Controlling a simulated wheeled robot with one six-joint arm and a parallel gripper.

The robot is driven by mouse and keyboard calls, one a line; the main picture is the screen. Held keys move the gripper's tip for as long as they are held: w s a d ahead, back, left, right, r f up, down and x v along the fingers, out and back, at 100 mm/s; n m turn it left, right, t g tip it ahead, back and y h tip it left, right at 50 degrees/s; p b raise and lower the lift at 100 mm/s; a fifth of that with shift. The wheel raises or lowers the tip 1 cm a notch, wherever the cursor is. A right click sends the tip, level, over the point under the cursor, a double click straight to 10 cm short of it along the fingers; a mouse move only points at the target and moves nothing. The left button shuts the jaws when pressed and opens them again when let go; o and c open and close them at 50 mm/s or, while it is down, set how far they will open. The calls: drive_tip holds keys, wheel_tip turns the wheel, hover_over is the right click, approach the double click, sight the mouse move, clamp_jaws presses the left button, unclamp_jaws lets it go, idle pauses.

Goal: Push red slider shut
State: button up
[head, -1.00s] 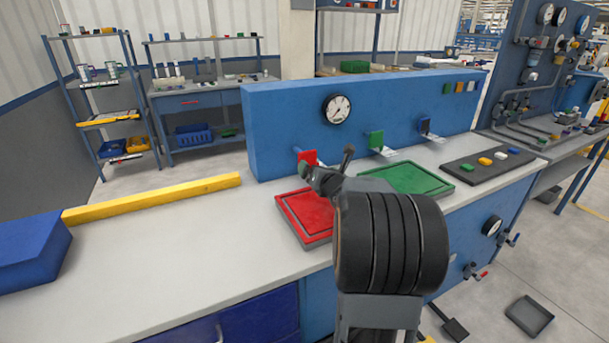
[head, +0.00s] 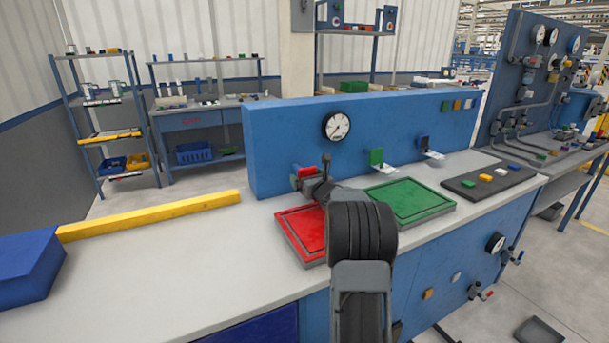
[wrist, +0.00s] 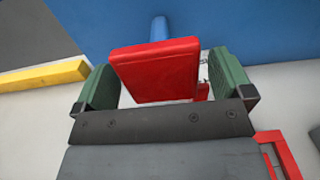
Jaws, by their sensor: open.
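The red slider (head: 306,171) is a red block on the front of the blue panel (head: 275,150), near its left end. In the wrist view, the red slider (wrist: 155,70) stands out from the panel on a short blue rod (wrist: 159,28). My gripper (head: 312,183) is at the slider, above the red tray. In the wrist view, my open gripper (wrist: 162,76) has one green finger on each side of the red block, with a gap on the left and a narrower one on the right. The dark palm is close below the block; contact cannot be told.
A red tray (head: 290,217) and a green tray (head: 447,206) lie on the grey bench. A yellow bar (head: 150,215) and blue block (head: 25,270) lie left. The bench's left middle is clear.

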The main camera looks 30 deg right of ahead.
drive_tip(key=shift+w+d, duration=0.15)
drive_tip(key=shift+w, duration=0.95)
drive_tip(key=shift+c, duration=0.5)
